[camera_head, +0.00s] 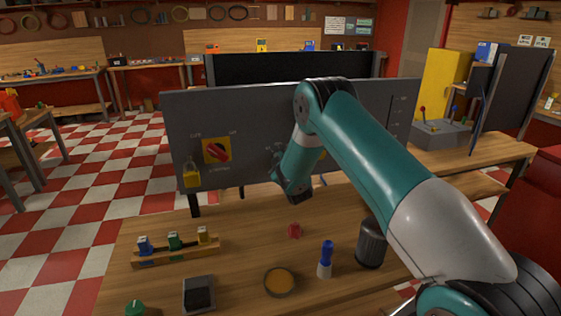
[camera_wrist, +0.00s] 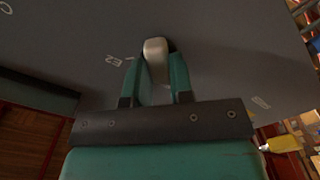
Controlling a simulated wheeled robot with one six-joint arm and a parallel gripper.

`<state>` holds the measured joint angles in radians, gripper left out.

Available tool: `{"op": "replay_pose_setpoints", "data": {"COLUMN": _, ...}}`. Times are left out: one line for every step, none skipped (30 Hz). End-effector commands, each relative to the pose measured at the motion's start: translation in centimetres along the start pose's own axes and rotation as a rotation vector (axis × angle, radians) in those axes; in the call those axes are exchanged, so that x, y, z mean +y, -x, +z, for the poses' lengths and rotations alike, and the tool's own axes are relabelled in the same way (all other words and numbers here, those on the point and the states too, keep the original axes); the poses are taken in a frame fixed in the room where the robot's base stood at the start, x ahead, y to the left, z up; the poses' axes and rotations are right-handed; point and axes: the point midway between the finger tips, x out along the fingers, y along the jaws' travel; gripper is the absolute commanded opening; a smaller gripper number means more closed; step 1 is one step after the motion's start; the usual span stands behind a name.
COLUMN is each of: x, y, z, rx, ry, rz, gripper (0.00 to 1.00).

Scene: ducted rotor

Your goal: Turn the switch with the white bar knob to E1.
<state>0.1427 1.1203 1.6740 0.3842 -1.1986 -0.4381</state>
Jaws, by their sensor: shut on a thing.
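The white bar knob (camera_wrist: 156,62) stands out from the grey panel in the wrist view. My gripper (camera_wrist: 155,78) has its two teal fingers shut on it, one on each side. A white label that looks like E2, upside down, sits left of the knob, with a short white tick between them. Another small white mark lies at the lower right and is hard to read. I cannot make out an E1 label. In the head view my gripper (camera_head: 277,172) is at the front of the grey panel (camera_head: 245,115), and my arm hides the knob.
Left on the panel are a red rotary switch (camera_head: 217,151) on a yellow plate and a yellow padlock (camera_head: 192,176). The wooden bench (camera_head: 225,285) below holds a rack of colored pieces, a dark canister (camera_head: 370,245), a blue-topped item (camera_head: 326,258) and a round dish (camera_head: 279,281).

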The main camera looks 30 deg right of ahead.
Motion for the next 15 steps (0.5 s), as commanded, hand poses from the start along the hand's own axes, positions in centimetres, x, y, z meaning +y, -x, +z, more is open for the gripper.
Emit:
{"op": "replay_pose_setpoints", "data": {"x": 0.07, "y": -0.01, "z": 0.01, "rx": 0.000, "ry": 0.006, "rz": 0.001, "gripper": 0.00}}
{"op": "replay_pose_setpoints", "data": {"x": 0.07, "y": -0.01, "z": 0.01, "rx": 0.000, "ry": 0.006, "rz": 0.001, "gripper": 0.00}}
{"op": "replay_pose_setpoints", "data": {"x": 0.07, "y": -0.01, "z": 0.01, "rx": 0.000, "ry": 0.007, "rz": 0.001, "gripper": 0.00}}
{"op": "replay_pose_setpoints", "data": {"x": 0.07, "y": -0.01, "z": 0.01, "rx": 0.000, "ry": 0.007, "rz": 0.001, "gripper": 0.00}}
{"op": "replay_pose_setpoints", "data": {"x": 0.07, "y": -0.01, "z": 0.01, "rx": 0.000, "ry": 0.007, "rz": 0.002, "gripper": 0.00}}
{"op": "replay_pose_setpoints", "data": {"x": 0.08, "y": -0.01, "z": 0.02, "rx": 0.000, "ry": 0.007, "rz": 0.002, "gripper": 0.00}}
{"op": "replay_pose_setpoints", "data": {"x": 0.08, "y": -0.01, "z": 0.02, "rx": 0.000, "ry": 0.007, "rz": 0.002, "gripper": 0.00}}
{"op": "replay_pose_setpoints", "data": {"x": 0.08, "y": -0.01, "z": 0.02, "rx": -0.001, "ry": 0.007, "rz": 0.002, "gripper": 0.26}}
{"op": "replay_pose_setpoints", "data": {"x": 0.08, "y": -0.01, "z": 0.02, "rx": -0.001, "ry": 0.007, "rz": 0.002, "gripper": 0.35}}
{"op": "replay_pose_setpoints", "data": {"x": 0.07, "y": -0.01, "z": 0.02, "rx": -0.001, "ry": 0.007, "rz": 0.002, "gripper": 0.42}}
{"op": "replay_pose_setpoints", "data": {"x": 0.07, "y": -0.01, "z": 0.02, "rx": -0.001, "ry": 0.006, "rz": 0.001, "gripper": 0.47}}
{"op": "replay_pose_setpoints", "data": {"x": 0.06, "y": -0.01, "z": 0.01, "rx": 0.000, "ry": 0.006, "rz": 0.001, "gripper": 0.47}}
{"op": "replay_pose_setpoints", "data": {"x": 0.06, "y": 0.00, "z": 0.01, "rx": 0.000, "ry": 0.005, "rz": 0.001, "gripper": 0.47}}
{"op": "replay_pose_setpoints", "data": {"x": 0.05, "y": -0.01, "z": 0.01, "rx": 0.000, "ry": 0.005, "rz": 0.001, "gripper": 0.47}}
{"op": "replay_pose_setpoints", "data": {"x": 0.05, "y": -0.01, "z": 0.01, "rx": 0.000, "ry": 0.004, "rz": 0.001, "gripper": 0.47}}
